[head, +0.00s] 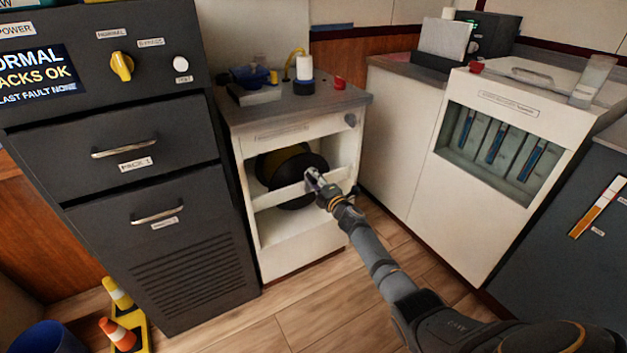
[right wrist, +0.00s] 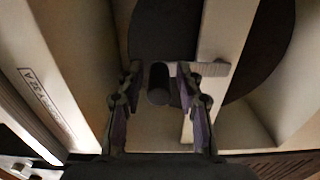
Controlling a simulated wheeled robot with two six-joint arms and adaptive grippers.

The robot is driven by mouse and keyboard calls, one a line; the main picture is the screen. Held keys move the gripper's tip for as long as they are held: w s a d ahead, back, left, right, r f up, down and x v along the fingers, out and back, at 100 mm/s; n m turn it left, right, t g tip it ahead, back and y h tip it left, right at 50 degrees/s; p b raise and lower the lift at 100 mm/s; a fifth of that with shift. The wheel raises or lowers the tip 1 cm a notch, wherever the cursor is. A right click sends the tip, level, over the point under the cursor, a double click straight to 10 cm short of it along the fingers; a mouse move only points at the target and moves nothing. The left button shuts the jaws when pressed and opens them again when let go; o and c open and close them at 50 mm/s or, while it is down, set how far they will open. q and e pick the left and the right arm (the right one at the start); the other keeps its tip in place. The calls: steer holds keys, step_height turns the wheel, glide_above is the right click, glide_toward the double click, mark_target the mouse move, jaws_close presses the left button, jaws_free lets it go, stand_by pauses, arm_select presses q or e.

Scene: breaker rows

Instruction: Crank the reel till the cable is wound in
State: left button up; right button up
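The reel (head: 283,163), a dark round drum with a yellow part, sits inside the open white cabinet behind a pale crossbar. In the right wrist view its dark disc (right wrist: 172,35) lies behind the same bar. A short dark crank knob (right wrist: 158,84) points toward the camera, beside a grey crank arm (right wrist: 208,69). My right gripper (head: 314,179) is at the front of the reel. Its fingers are open, one on each side of the knob, with gaps visible. The gripper hides the crank in the head view. I cannot make out the cable clearly. My left gripper is out of view.
The white cabinet (head: 297,258) stands between a dark drawer unit (head: 150,235) on the left and a white counter (head: 402,130) on the right. Wooden floor (head: 335,300) is clear in front.

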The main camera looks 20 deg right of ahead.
stand_by(0.3)
steer(key=s, duration=1.2)
steer(key=shift+d, duration=0.4)
